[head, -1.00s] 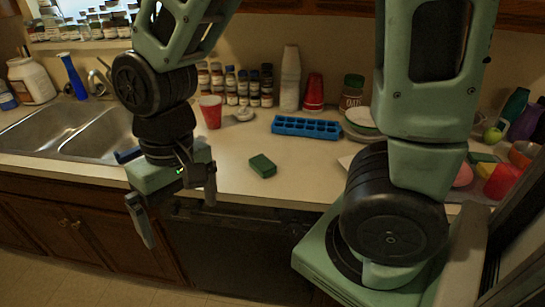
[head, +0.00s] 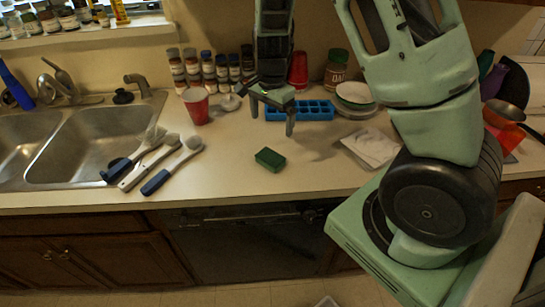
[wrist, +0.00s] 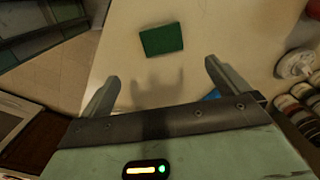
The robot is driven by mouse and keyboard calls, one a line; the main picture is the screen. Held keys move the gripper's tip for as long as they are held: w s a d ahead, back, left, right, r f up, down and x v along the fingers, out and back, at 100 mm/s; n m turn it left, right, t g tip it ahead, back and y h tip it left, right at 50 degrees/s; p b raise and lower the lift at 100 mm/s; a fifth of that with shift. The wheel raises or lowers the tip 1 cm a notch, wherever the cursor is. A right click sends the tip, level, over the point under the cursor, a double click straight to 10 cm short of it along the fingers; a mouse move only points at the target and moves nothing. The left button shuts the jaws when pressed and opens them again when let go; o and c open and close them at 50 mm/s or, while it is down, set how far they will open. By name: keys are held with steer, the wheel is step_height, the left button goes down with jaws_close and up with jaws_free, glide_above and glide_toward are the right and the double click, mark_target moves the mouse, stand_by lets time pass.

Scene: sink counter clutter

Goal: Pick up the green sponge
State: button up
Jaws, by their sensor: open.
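The green sponge (head: 270,159) lies flat on the light counter near its front edge in the head view. In the wrist view the sponge (wrist: 162,39) is fully visible, ahead of the fingertips and a little right of the left finger. My gripper (head: 270,118) is open and empty, above the counter behind the sponge in the head view. The two fingers (wrist: 160,80) are spread apart in the wrist view, with bare counter and a shadow between them. Nothing touches the sponge.
A blue ice tray (head: 312,110) and red cup (head: 196,105) stand behind the sponge. Several brushes (head: 150,160) lie left beside the sink (head: 90,140). A white cloth or paper (head: 372,147) and stacked plates (head: 356,98) are right. Counter around the sponge is clear.

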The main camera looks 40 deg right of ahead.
steer(key=p, duration=0.1)
glide_above(270, 156)
steer(key=f, duration=0.8)
steer(key=shift+s+f, duration=0.25)
steer(key=shift+w+f+p, duration=0.15)
steer(key=shift+f+p, duration=0.5)
steer(key=shift+f, duration=0.65)
steer(key=shift+w+f+p, duration=0.1)
steer(key=shift+f+p, duration=0.5)
steer(key=shift+f, duration=0.65)
steer(key=c, duration=1.1)
steer(key=shift+o, duration=0.2)
steer(key=shift+r, duration=0.1)
step_height(270, 156, up, 10)
steer(key=b, duration=0.2)
steer(key=shift+o, duration=0.7)
